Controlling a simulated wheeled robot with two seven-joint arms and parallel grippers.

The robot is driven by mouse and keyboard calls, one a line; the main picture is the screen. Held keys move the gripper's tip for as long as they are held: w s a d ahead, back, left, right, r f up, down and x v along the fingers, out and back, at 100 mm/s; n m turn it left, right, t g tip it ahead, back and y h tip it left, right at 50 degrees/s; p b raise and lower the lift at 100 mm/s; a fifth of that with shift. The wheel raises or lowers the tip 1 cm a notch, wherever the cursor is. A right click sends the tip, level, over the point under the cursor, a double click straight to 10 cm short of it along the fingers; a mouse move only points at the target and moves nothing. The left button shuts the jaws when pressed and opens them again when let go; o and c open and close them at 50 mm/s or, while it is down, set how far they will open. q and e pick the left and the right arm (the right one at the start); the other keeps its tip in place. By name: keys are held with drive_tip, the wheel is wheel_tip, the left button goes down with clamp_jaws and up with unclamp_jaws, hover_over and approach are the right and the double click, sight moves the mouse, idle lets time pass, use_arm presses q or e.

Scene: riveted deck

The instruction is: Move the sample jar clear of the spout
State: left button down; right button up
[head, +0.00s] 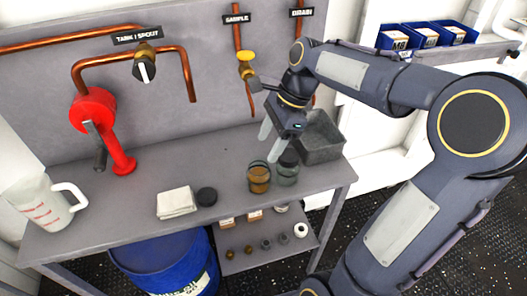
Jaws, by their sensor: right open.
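A glass jar with amber-brown contents (259,178) stands upright near the bench's front edge, right of centre. A second, greyish glass jar with a dark top (287,174) stands close beside it on the right. No label shows which is the sample jar. The sample spout (251,104) is a copper pipe with a yellow valve (247,62) on the back panel, ending above and behind the jars. My right gripper (269,146) is open and empty, its pale fingers just above and behind the jars. My left gripper is out of view.
A grey tray (335,150) is right of the jars. A folded cloth (176,202) and black lid (206,195) lie left. A red hand pump (97,118) and white jug (45,203) stand farther left. The mid bench behind the cloth is clear. A blue drum (165,262) sits below.

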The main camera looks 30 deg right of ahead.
drive_tip(key=w+v, duration=0.1)
drive_tip(key=v, duration=0.6)
drive_tip(key=s+a+f+n+t, duration=0.2)
drive_tip(key=s+a+f+n, duration=0.2)
drive_tip(key=s+n, duration=0.4)
drive_tip(key=s+a+f+n+t, duration=0.2)
drive_tip(key=s+a+f+n, duration=0.3)
drive_tip(key=s+n, duration=0.3)
drive_tip(key=f+n, duration=0.1)
drive_tip(key=n, duration=0.2)
drive_tip(key=shift+s+a+t+p, duration=0.25)
drive_tip(key=shift+s+t+p, duration=0.05)
drive_tip(key=shift+s+p, duration=0.1)
wheel_tip(320, 180, up, 3)
drive_tip(key=shift+f+p, duration=0.2)
drive_tip(key=shift+p, duration=1)
